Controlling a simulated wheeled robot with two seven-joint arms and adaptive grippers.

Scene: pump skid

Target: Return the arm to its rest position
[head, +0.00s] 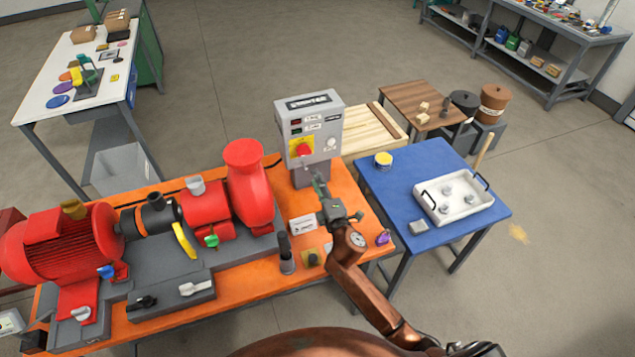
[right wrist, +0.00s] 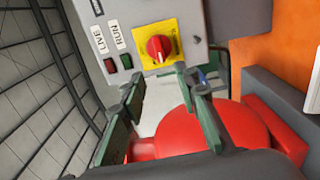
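My right arm (head: 355,265) reaches up from the lower right in the head view, over the front of the orange bench. Its gripper (head: 318,182) is just in front of the grey control box (head: 308,112). In the right wrist view the two green fingers of the right gripper (right wrist: 163,88) stand apart with nothing between them. The red rotary knob (right wrist: 158,47) on its yellow plate is just beyond the fingertips; it also shows in the head view (head: 303,149). No contact with the knob is visible. My left gripper is not in view.
The orange bench (head: 262,288) carries a red pump (head: 250,185) and red motor (head: 62,245) left of my arm. A blue table (head: 385,188) with a white tray (head: 432,212) stands to the right. A small sign (head: 303,223) stands close to the gripper.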

